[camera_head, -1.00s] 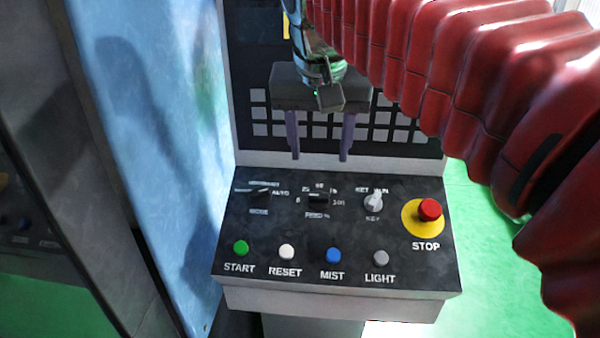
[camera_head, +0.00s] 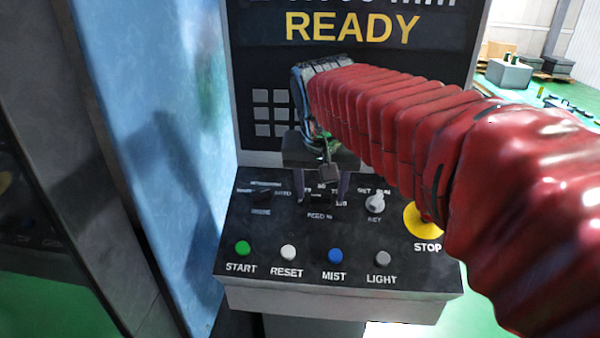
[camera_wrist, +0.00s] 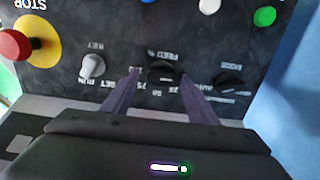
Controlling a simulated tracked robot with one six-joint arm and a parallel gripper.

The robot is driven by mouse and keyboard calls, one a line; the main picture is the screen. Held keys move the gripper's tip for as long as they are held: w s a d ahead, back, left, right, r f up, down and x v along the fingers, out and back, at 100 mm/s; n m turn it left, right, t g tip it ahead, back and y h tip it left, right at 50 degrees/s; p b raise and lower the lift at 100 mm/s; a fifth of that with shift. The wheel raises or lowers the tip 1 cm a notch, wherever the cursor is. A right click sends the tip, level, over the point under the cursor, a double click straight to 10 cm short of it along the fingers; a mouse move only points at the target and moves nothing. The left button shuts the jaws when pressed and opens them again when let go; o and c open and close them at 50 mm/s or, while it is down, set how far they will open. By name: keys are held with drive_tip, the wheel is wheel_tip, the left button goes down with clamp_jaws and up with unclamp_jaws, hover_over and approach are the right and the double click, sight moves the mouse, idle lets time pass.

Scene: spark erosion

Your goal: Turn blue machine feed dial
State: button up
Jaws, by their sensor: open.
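The feed dial (camera_head: 318,201) is a black knob on the dark control panel, between the mode dial and the key switch. In the wrist view the feed dial (camera_wrist: 162,72) lies between and just beyond the fingertips of my gripper (camera_wrist: 158,76). My gripper (camera_head: 321,200) is open, its two purple fingers pointing down over the panel, one on each side of the dial. I cannot tell whether the fingers touch the panel. The dial's scale marks are partly hidden by the fingers.
The mode dial (camera_head: 262,198) is to the left and the silver key switch (camera_head: 375,203) to the right. My red arm partly covers the yellow-based STOP button (camera_head: 424,222). START (camera_head: 243,248), RESET (camera_head: 288,252), MIST (camera_head: 335,256) and LIGHT (camera_head: 383,258) buttons line the front. A screen reads READY.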

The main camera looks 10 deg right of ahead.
drive_tip(key=shift+w+f, duration=0.1)
drive_tip(key=shift+f, duration=0.15)
drive_tip(key=shift+c, duration=0.4)
drive_tip(key=c, duration=1)
